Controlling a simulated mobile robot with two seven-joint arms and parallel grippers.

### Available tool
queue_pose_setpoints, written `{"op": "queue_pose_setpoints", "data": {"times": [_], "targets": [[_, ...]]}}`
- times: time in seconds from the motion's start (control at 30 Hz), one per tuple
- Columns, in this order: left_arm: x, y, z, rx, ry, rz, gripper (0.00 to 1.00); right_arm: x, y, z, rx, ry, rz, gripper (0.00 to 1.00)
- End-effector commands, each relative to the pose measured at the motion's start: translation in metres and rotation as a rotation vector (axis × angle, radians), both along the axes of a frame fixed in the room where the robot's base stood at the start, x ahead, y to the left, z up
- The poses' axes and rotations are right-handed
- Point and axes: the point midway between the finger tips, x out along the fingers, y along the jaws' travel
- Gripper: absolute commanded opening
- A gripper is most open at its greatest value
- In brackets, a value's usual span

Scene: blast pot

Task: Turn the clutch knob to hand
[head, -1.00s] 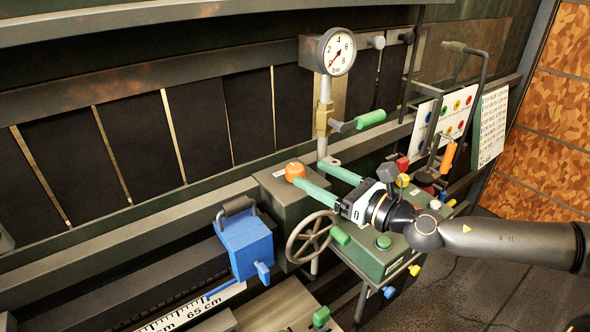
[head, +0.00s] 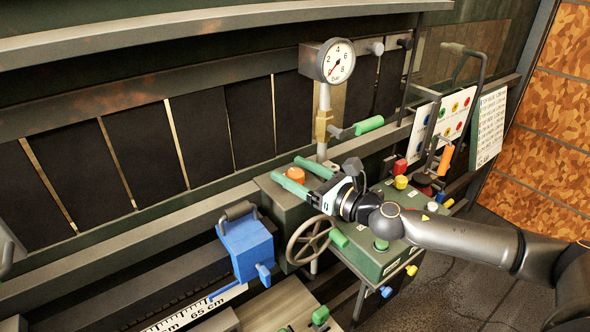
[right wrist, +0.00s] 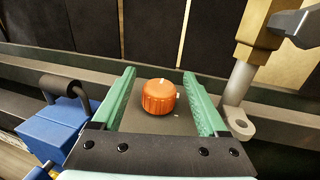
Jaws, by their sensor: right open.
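The orange clutch knob (head: 296,174) sits on top of the dark green box (head: 278,202) below the pressure gauge. It also shows in the right wrist view (right wrist: 158,97), with a pale mark on its top and another at its right side. My right gripper (head: 295,171) is open, its two green fingers pointing at the knob. In the right wrist view the knob lies between the open fingers (right wrist: 158,90), with a gap on each side. I cannot tell whether the fingertips are at the knob's height. My left gripper is not in view.
A pressure gauge (head: 337,60) on a brass-fitted pipe stands behind the knob, with a green-handled lever (head: 368,125). A handwheel (head: 310,240) is just in front. A blue block (head: 246,248) stands to the left, and a panel with coloured buttons (head: 382,243) lies under my right arm.

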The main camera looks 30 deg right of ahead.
Motion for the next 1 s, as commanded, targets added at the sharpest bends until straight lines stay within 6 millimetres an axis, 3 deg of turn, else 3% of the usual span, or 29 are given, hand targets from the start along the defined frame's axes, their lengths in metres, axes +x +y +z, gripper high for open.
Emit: {"op": "queue_pose_setpoints", "data": {"times": [0.13,0.8,1.0], "targets": [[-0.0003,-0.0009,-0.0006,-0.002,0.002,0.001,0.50,-0.0001,-0.0001,-0.0002,0.000,0.000,0.000,0.74],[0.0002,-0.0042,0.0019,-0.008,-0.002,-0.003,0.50,-0.0002,-0.0004,-0.0001,0.000,0.000,0.000,0.00],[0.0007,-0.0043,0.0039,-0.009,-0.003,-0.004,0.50,-0.0002,-0.0003,0.0005,0.001,0.000,-0.004,0.00]]}}
